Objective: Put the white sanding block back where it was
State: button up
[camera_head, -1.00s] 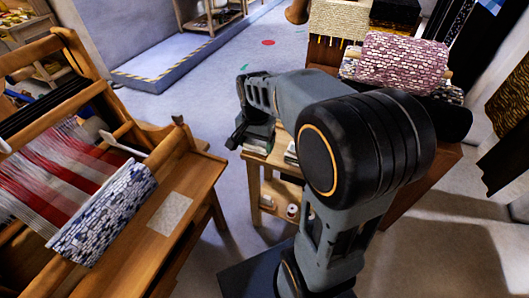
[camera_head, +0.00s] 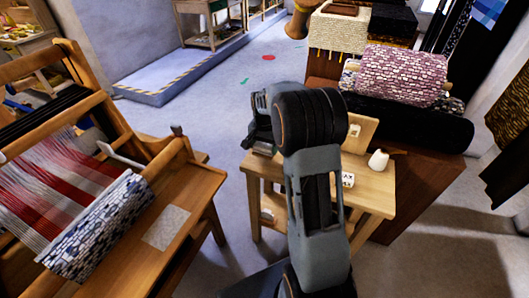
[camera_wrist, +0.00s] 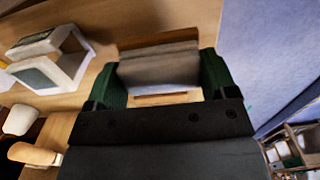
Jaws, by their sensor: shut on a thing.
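My gripper (camera_wrist: 162,85) has green fingers, and they are shut on a block (camera_wrist: 160,68) with a brown upper edge, a greyish face and a pale, whitish lower part. I take it for the white sanding block, though its colour is mostly shaded. In the head view my gripper (camera_head: 262,143) is over the far left corner of a small wooden stand (camera_head: 378,196), with its fingers mostly hidden by my arm. I cannot tell whether the block touches the wood below.
A white hollow block-like piece (camera_wrist: 75,72) lies left of my gripper in the wrist view. On the stand are a white jug (camera_head: 378,160), a small dotted white piece (camera_head: 348,180) and an upright wooden panel (camera_head: 360,133). A loom (camera_head: 185,190) stands left; rolled rugs (camera_head: 400,75) lie behind right.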

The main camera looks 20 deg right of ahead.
aim_at(264, 152)
jog(key=shift+w+d+f, duration=0.1)
jog(key=shift+w+f, duration=0.05)
jog(key=shift+f, duration=1.55)
jog(key=shift+f+b, duration=0.15)
jog(key=shift+b, duration=0.2)
jog(key=o, duration=0.9)
notch_tip(264, 152, up, 12)
jog(key=shift+f+p, duration=0.1)
jog(key=shift+p, duration=1)
jog(key=s+a+r+n+t, duration=0.1)
jog(key=s+a+n, duration=0.3)
jog(key=s, duration=0.7)
jog(key=s+a+n+t, duration=0.2)
jog(key=s+a+n, duration=0.3)
jog(key=s, duration=0.5)
jog(key=shift+s+a+r, duration=0.35)
jog(key=shift+a, duration=0.25)
